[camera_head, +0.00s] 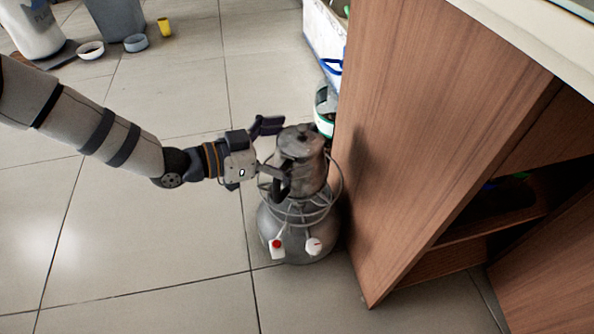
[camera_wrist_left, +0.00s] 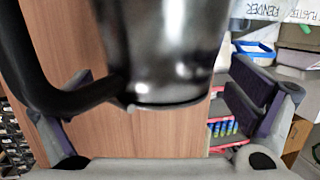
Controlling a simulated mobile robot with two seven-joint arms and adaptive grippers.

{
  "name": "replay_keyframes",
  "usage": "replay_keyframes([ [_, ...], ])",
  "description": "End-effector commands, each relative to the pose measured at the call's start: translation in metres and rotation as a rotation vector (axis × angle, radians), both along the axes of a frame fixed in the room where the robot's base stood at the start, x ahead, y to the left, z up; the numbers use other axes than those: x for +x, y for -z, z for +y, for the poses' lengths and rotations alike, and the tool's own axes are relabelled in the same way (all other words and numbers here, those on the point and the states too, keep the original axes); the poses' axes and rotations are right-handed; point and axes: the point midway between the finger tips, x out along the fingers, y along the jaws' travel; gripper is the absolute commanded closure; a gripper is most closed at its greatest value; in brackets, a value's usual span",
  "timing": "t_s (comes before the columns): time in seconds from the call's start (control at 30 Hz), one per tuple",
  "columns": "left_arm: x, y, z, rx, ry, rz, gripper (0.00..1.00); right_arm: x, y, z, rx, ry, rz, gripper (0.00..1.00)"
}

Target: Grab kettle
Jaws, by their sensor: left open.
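The kettle (camera_head: 302,172) is a grey metal pot with a lid and a dark handle (camera_head: 281,184) on its left side. It stands upright on a wire-ringed burner atop a squat grey gas cylinder (camera_head: 275,225). My left gripper (camera_head: 267,152) is open at the kettle's left, its fingers pointing at it. In the left wrist view the kettle's shiny body (camera_wrist_left: 165,55) fills the upper middle, between the spread fingers. Its black handle (camera_wrist_left: 75,100) crosses in front of the left finger. Whether a finger touches the kettle cannot be told. My right gripper is not in view.
A wooden cabinet (camera_head: 420,130) with open shelves stands close on the right of the cylinder. A white box (camera_head: 325,40) and a round green-and-white container (camera_head: 324,105) are behind. Buckets and a yellow cup (camera_head: 164,27) are far left. Tiled floor is clear at left.

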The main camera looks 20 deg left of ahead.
Motion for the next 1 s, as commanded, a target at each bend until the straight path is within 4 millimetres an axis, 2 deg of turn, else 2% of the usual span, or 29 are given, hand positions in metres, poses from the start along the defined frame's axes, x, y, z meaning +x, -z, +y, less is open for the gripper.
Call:
replay_keyframes([
  [0.13, 0.0, -0.001, 0.0, 0.0, -0.001, 0.0, 0.0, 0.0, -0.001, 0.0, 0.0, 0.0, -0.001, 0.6],
  [0.17, 0.0, -0.001, 0.0, 0.0, -0.001, 0.0, 0.05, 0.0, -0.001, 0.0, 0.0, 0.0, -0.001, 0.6],
  [0.5, -0.001, 0.0, 0.001, 0.002, 0.0, 0.002, 0.82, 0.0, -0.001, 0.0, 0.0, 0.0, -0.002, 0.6],
  [0.83, -0.002, -0.001, 0.001, 0.004, 0.001, 0.004, 0.84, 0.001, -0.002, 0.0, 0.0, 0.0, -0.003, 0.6],
  [1.0, -0.001, -0.015, 0.001, 0.003, 0.001, 0.002, 0.84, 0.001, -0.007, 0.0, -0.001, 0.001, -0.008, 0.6],
])
